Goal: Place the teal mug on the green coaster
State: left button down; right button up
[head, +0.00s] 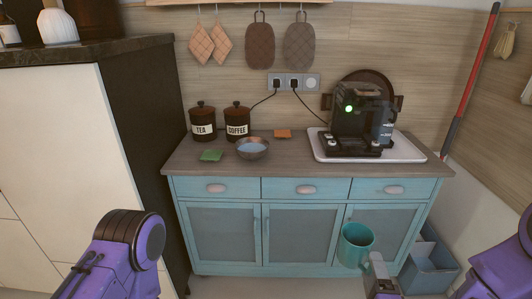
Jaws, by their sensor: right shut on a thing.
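The teal mug (353,246) is upright in front of the right-hand cabinet door, below the level of the countertop. My right gripper (372,262) is shut on the mug at its lower right side; the exact contact is hard to see. The green coaster (211,155) lies flat and bare on the countertop's left part, up and to the left of the mug and well apart from it. My left arm shows at the lower left, but its gripper is out of view.
A metal bowl (253,149) stands just right of the green coaster. The tea (203,121) and coffee (237,121) canisters stand behind. An orange coaster (283,134) lies near the wall. A coffee machine (361,120) stands on a white tray (415,151). The middle countertop (290,160) is clear.

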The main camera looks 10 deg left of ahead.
aim_at(214, 155)
jog(key=z, duration=0.25)
jog(key=i, duration=0.8)
jog(key=u, duration=1.35)
